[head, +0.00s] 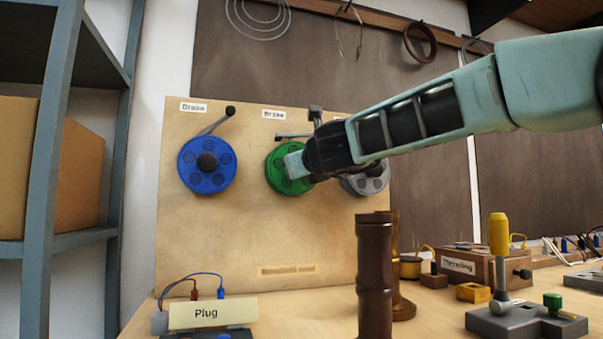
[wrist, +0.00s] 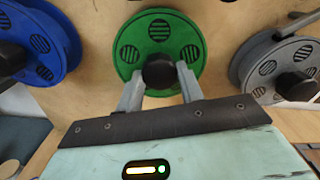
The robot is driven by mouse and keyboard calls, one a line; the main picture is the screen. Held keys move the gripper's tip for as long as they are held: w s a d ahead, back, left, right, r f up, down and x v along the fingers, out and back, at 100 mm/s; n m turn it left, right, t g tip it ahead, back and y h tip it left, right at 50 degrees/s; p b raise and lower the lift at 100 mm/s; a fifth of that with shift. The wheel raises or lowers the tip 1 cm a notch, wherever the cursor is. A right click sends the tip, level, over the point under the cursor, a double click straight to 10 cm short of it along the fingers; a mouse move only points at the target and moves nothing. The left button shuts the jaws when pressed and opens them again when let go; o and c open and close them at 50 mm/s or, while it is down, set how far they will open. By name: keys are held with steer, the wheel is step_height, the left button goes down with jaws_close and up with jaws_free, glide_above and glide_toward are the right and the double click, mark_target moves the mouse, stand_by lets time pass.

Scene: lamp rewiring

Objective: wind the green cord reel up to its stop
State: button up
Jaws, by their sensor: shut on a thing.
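The green cord reel (head: 276,165) is mounted on the upright wooden board, between a blue reel and a grey reel. In the wrist view the green reel (wrist: 190,50) faces me, with a dark round knob (wrist: 159,70) at its middle. My gripper (head: 292,164) reaches in from the right and covers part of the green reel in the head view. In the wrist view my gripper (wrist: 159,85) has one finger on each side of the knob and is shut on it. A brake lever (head: 292,136) sits above the green reel, below a "Brake" label.
The blue reel (head: 195,180) with its raised brake lever (head: 216,120) is to the left. The grey reel (head: 372,184) is close on the right, partly behind my arm. A dark brown post (head: 374,275) stands in front of the board. A "Plug" sign (head: 212,313) is at the lower left.

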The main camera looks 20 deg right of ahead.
steer(key=shift+f+m, duration=0.1)
steer(key=shift+m, duration=0.4)
stand_by(0.3)
steer(key=o, duration=1)
steer(key=shift+s, duration=0.1)
